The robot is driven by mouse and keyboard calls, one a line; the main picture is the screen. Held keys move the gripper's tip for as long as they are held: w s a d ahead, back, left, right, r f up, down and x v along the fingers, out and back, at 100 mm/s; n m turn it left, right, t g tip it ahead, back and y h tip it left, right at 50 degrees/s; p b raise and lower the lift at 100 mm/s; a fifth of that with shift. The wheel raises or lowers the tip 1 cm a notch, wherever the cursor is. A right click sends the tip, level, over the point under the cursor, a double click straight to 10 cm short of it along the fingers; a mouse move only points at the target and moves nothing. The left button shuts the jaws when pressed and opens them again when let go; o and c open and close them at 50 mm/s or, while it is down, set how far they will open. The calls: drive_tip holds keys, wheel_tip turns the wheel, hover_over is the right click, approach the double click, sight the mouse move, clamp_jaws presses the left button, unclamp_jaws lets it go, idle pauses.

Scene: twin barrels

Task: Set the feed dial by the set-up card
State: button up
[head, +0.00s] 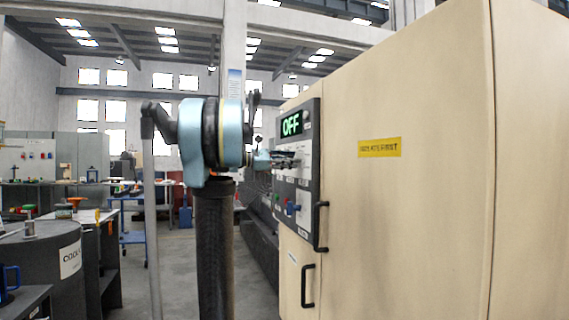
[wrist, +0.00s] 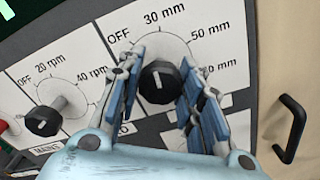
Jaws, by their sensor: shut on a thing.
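The dial marked in mm has a black knob (wrist: 158,84) on a white plate with OFF, 30 mm, 50 mm and a partly hidden higher mark. Its white line points up, roughly toward 30 mm. My gripper (wrist: 165,95) has its blue-padded fingers on both sides of this knob and is shut on it. In the head view my gripper (head: 284,160) reaches the dark control panel (head: 304,133), hiding the knob. I cannot identify a readable set-up card.
A black handle (wrist: 291,128) stands out at the right. The beige cabinet (head: 420,220) fills the right side. A grey barrel (head: 45,270) stands at left. Floor between is open.

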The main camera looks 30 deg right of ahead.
drive_tip(key=m, duration=0.7)
drive_tip(key=shift+w+r, duration=0.1)
drive_tip(key=shift+w, duration=0.05)
drive_tip(key=m, duration=0.4)
drive_tip(key=shift+f+m, duration=0.2)
drive_tip(key=shift+m, duration=1.1)
drive_tip(key=shift+s+f, duration=0.1)
drive_tip(key=shift+s, duration=0.1)
drive_tip(key=o, duration=1.1)
drive_tip(key=shift+c, duration=0.2)
